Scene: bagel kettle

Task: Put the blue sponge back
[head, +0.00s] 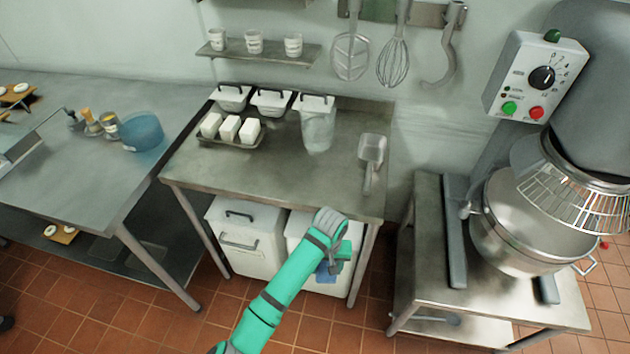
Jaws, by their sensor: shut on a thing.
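My teal arm reaches out from the bottom of the head view to the front of the middle steel table. My gripper (333,268) is low, below the table's front edge and in front of the right white bin. It is shut on the blue sponge (324,273), of which only a small blue patch shows; the wrist hides the rest.
The steel table (310,178) holds white blocks on a tray (205,139), lidded tubs, a clear jug (318,130) and a scoop (372,150). White bins (243,262) stand beneath. A blue tub (142,132) is left; a mixer (525,230) is right.

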